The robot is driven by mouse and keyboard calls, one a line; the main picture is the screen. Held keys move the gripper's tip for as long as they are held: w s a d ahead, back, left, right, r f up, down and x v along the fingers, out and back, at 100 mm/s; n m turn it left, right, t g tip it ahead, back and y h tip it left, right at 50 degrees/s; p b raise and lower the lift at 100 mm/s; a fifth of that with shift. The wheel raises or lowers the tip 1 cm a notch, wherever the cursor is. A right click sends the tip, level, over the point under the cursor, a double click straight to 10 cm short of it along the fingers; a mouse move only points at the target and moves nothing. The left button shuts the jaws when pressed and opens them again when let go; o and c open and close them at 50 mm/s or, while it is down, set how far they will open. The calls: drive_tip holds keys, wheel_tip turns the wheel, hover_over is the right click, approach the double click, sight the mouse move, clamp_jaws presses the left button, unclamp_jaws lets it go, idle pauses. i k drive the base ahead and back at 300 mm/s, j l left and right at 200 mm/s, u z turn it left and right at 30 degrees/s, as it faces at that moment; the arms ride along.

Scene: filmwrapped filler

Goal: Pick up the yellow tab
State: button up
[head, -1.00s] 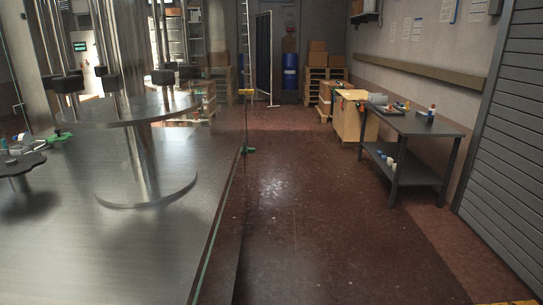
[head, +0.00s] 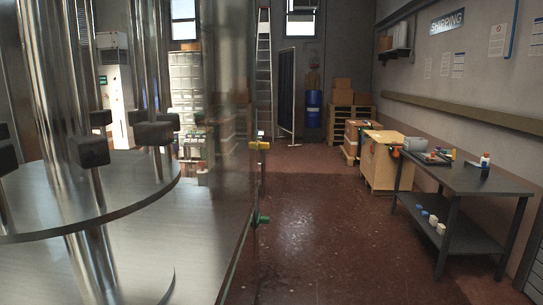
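A small yellow piece (head: 259,145), which looks like the yellow tab, sits on the vertical edge of a clear panel (head: 232,185) left of the aisle. It sticks out sideways at about mid-picture height. A green piece (head: 261,219) sits lower on the same edge. How either piece is fixed cannot be told at this size. My gripper is not in view, so its state does not show.
A steel machine with a round plate (head: 120,190) and columns fills the left. The red-brown floor (head: 320,210) of the aisle is clear. A dark workbench (head: 470,185) stands right, with boxes (head: 385,160) beyond it. A blue drum (head: 313,108) stands at the back.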

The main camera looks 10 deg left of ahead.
sight(260, 145)
drive_tip(key=i, duration=1.45)
